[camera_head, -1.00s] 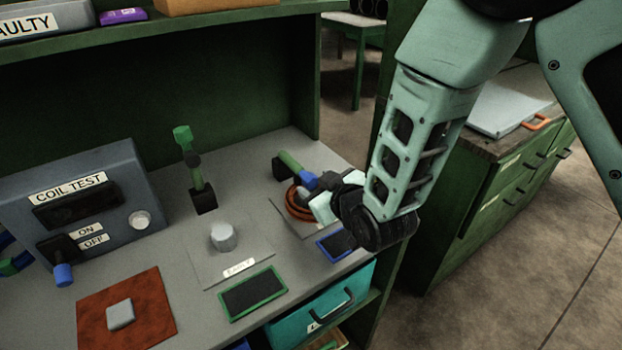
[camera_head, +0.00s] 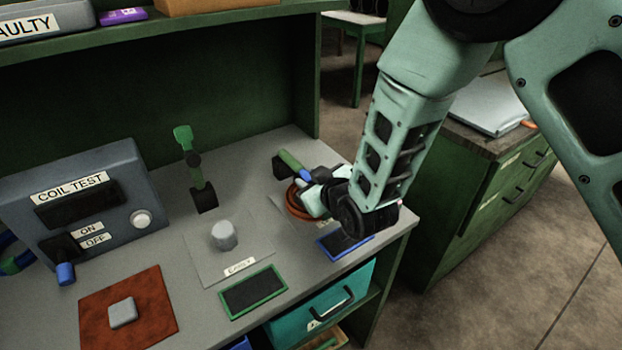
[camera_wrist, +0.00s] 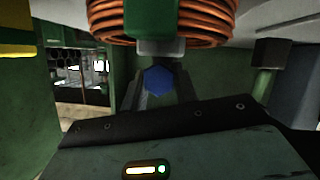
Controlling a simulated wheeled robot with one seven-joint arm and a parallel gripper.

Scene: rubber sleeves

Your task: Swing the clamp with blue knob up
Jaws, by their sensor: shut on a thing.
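The clamp with the blue knob has a green arm (camera_head: 291,161) on a dark base and is swung down over a copper coil (camera_head: 297,207), which also shows at the top of the wrist view (camera_wrist: 105,22). Its blue knob (camera_head: 305,175) is at the arm's near end. In the wrist view the blue knob (camera_wrist: 158,79) sits between the fingers. My gripper (camera_head: 313,187) is shut on the knob, and its fingers partly hide it and the coil in the head view. A second clamp with a green knob (camera_head: 183,136) stands upright to the left.
A metal post (camera_head: 224,235) stands on a grey plate left of my gripper. A blue-framed pad (camera_head: 335,247) and a green-framed pad (camera_head: 253,291) lie near the front edge. The coil test box (camera_head: 85,200) is at the left. A shelf (camera_head: 200,35) runs above the bench's back.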

